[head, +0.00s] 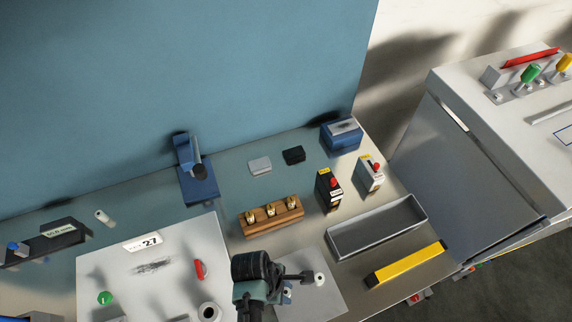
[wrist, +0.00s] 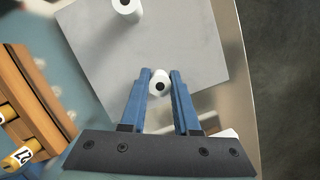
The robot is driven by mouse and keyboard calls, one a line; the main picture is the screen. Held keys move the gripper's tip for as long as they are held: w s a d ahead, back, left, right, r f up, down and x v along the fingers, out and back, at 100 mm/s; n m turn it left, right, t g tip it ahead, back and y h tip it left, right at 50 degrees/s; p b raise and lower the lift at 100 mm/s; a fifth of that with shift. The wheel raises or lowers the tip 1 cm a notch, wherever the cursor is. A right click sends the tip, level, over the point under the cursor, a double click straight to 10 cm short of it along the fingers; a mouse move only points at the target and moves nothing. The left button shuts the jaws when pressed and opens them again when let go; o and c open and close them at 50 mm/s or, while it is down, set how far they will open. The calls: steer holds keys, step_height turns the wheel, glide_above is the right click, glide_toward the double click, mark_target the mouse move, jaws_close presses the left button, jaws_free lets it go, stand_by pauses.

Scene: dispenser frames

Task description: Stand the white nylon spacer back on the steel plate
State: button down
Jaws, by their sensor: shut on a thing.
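A flat grey steel plate (head: 328,300) lies on the bench and fills much of the wrist view (wrist: 195,40). My gripper (head: 287,290) is over the plate's left part. In the wrist view its blue fingers (wrist: 160,84) are shut on a white spacer (wrist: 160,87), seen end-on with its dark hole facing the camera. Its lower end is hidden, so I cannot tell whether it touches the plate. A second white spacer (head: 319,278) stands upright on the plate, apart from my gripper; it also shows at the top of the wrist view (wrist: 127,10).
A wooden block (head: 271,217) with brass pieces stands behind the plate. A grey open tray (head: 378,228) and a yellow bar (head: 405,264) lie to the right. A white panel (head: 150,270) with a red piece, a green knob and a white ring is at the left.

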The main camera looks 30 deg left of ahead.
steer(key=shift+f, duration=0.2)
steer(key=c, duration=0.6)
jaws_free()
steer(key=shift+c, duration=0.2)
steer(key=v, duration=1.2)
steer(key=shift+r+b, duration=0.2)
steer(key=shift+b, duration=0.1)
